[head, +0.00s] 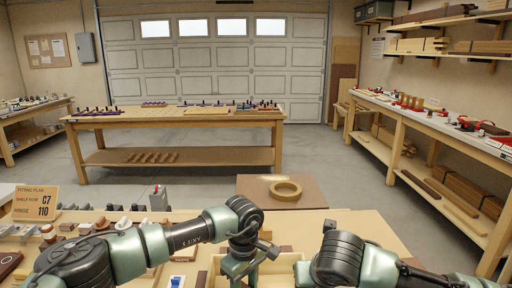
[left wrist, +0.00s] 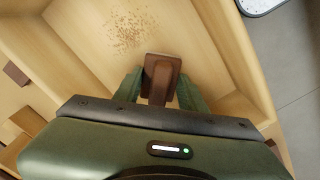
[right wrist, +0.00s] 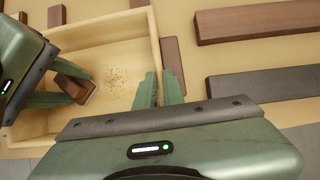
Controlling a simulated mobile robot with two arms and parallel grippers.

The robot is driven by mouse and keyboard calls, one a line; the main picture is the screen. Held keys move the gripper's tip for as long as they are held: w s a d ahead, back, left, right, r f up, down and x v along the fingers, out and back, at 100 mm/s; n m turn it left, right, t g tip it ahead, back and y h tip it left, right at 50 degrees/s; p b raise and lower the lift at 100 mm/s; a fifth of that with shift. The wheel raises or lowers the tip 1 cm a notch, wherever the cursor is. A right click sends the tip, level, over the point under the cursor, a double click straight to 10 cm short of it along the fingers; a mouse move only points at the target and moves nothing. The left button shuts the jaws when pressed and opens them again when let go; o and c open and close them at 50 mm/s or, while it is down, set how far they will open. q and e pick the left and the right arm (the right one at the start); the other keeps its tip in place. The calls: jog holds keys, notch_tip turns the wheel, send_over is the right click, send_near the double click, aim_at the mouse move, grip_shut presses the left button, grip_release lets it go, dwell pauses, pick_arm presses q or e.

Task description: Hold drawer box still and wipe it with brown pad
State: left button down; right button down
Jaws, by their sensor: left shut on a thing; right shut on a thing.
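The drawer box (left wrist: 85,60) is an open light-wood box; a patch of brown dust (left wrist: 128,28) lies on its floor. It also shows in the right wrist view (right wrist: 110,53) and partly at the bottom of the head view. My left gripper (left wrist: 160,90) is shut on the brown pad (left wrist: 162,72), inside the box and beside the dust. The pad also shows in the right wrist view (right wrist: 74,84); whether it touches the floor is hard to tell. My right gripper (right wrist: 159,88) is shut on the box's side wall.
Dark and brown wood strips (right wrist: 265,20) lie on the bench beside the box. A tape-like ring (head: 285,189) sits on a brown board beyond it. A fitting-plan sign (head: 35,203) and several small parts stand at the left.

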pick_arm(q)
jog(key=shift+d, duration=1.85)
jog(key=shift+d+f, duration=0.1)
jog(key=shift+d, duration=1.65)
pick_arm(e)
jog(key=shift+a, duration=0.1)
